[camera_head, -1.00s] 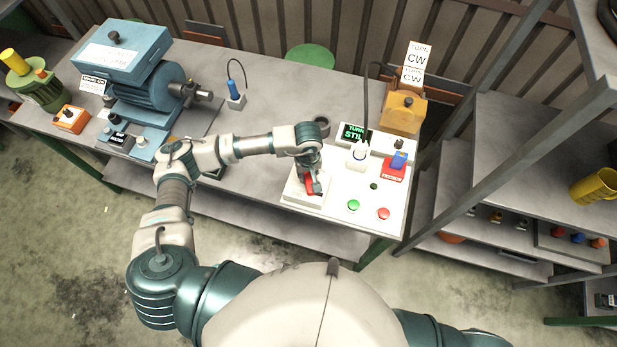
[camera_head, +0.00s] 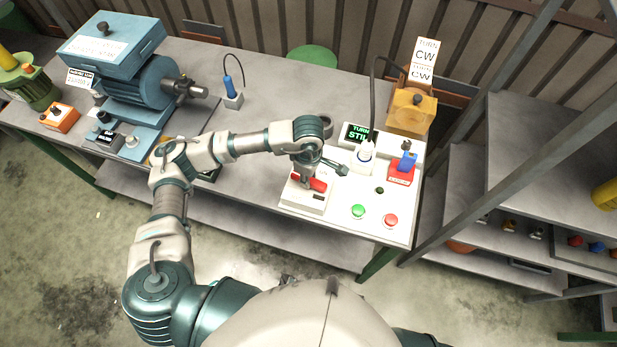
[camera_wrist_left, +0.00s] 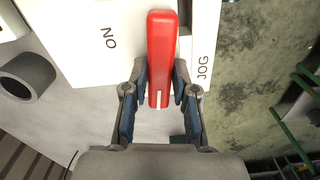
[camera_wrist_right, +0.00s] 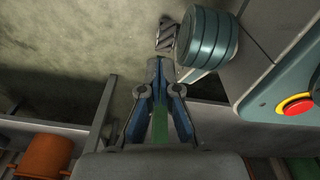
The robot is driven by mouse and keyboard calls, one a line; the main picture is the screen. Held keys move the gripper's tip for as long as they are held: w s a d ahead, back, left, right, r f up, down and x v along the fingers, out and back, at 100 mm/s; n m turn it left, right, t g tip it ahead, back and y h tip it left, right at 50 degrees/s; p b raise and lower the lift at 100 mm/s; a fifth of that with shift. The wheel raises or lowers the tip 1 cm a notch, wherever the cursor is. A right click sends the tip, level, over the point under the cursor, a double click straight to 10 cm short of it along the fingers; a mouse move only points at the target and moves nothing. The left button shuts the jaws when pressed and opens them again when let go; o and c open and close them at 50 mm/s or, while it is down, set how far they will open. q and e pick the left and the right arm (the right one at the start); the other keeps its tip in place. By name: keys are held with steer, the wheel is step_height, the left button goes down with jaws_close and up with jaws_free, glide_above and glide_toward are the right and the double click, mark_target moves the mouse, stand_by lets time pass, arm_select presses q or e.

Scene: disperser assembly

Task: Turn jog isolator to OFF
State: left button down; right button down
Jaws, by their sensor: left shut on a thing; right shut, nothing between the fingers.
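The jog isolator is a white box (camera_head: 305,201) at the front left of the white control panel, with a red handle (camera_head: 317,184) on top. In the left wrist view the red handle (camera_wrist_left: 162,50) points straight away from the gripper, with a white mark at its near end; the letters ON and JOG show on either side. My left gripper (camera_head: 311,178) is shut on the handle's near end, its fingers (camera_wrist_left: 160,92) along both sides. My right gripper (camera_wrist_right: 158,68) is shut and empty, over the floor beside my own body; the head view does not show it.
The panel holds a green button (camera_head: 358,211), a red button (camera_head: 391,220), a blue-handled switch on a red base (camera_head: 402,174) and a lit display (camera_head: 355,133). A blue motor (camera_head: 146,85) stands at the left of the bench. Shelves stand at the right.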

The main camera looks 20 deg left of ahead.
arm_select(q)
steer(key=shift+s+f+n+b, duration=0.1)
steer(key=shift+n+b, duration=0.35)
steer(key=shift+n, duration=0.55)
arm_select(e)
steer(key=shift+w+a+r, duration=0.15)
steer(key=shift+w+r, duration=0.1)
steer(key=shift+w, duration=0.4)
steer(key=shift+w+a+r, duration=0.15)
steer(key=shift+w+r, duration=0.1)
steer(key=shift+w, duration=0.5)
arm_select(q)
steer(key=c, duration=0.9)
jaws_free()
steer(key=shift+d, duration=0.1)
steer(key=r, duration=1.2)
steer(key=shift+w, duration=0.2)
steer(key=shift+s, duration=0.1)
